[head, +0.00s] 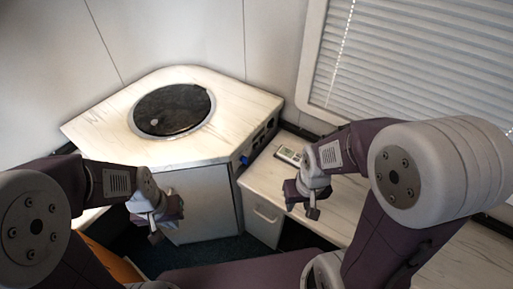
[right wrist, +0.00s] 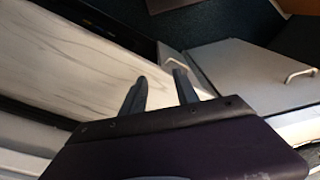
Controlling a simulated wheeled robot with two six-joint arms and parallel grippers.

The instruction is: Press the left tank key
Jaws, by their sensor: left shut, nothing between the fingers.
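No key labelled as a left tank key can be made out. A small light device with a display (head: 289,155) lies on the right bench. The side of the corner cabinet carries dark fittings (head: 264,130) and a blue part (head: 245,160), too small to read. My left gripper (head: 162,226) is shut and empty in front of the cabinet's door, left of these. My right gripper (head: 303,203) is over the bench's front edge, nearer than the device. Its two fingers are apart and empty in the right wrist view (right wrist: 160,85).
The corner cabinet (head: 110,135) has a round dark lid (head: 173,108) on top. The marbled right bench (head: 375,213) is largely bare and has a handled door (head: 264,219) below. A blind-covered window (head: 415,60) is behind it. Dark floor (head: 215,252) shows between.

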